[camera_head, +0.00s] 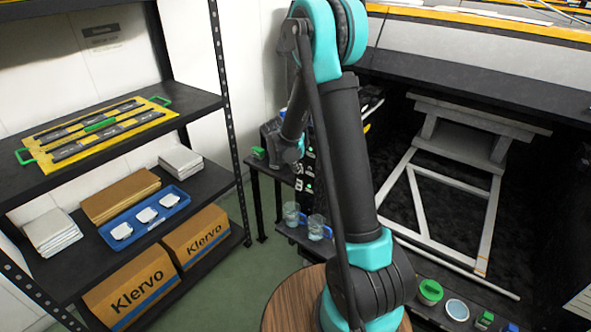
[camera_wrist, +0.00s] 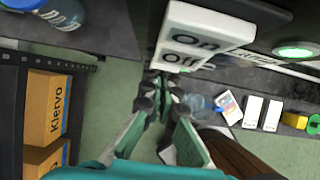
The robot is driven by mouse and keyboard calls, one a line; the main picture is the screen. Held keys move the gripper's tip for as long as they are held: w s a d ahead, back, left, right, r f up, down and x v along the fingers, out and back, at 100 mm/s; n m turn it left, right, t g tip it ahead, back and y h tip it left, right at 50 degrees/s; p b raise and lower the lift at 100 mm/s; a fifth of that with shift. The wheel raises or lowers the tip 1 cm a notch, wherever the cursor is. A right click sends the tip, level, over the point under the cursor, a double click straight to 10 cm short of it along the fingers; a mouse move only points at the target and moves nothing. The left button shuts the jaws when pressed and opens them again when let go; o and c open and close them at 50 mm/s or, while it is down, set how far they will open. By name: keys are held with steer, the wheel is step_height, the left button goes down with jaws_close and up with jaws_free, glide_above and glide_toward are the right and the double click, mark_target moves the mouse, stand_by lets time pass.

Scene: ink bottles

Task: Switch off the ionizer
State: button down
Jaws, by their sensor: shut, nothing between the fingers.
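In the wrist view, a white switch plate (camera_wrist: 222,24) carries the words "On" above and "Off" below. It is on a dark housing, just beyond and above the fingertips of my gripper (camera_wrist: 163,84). My gripper is shut and empty, with its tips close to the "Off" end; I cannot tell if they touch it. A lit green round button or lamp (camera_wrist: 296,51) shows right of the plate. In the head view, my wrist (camera_head: 286,150) is by dark equipment at the back table, and my arm hides most of the switch area.
A black shelf rack (camera_head: 110,150) with Klervo boxes (camera_head: 130,285) and a blue tray (camera_head: 145,214) stands left. Clear mugs (camera_head: 291,214) sit on a low dark shelf. A green-lidded container (camera_head: 430,291) is at lower right. White cards (camera_wrist: 251,111) lie on a surface in the wrist view.

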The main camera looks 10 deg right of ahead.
steer(key=shift+r, duration=0.75)
steer(key=shift+a, duration=0.15)
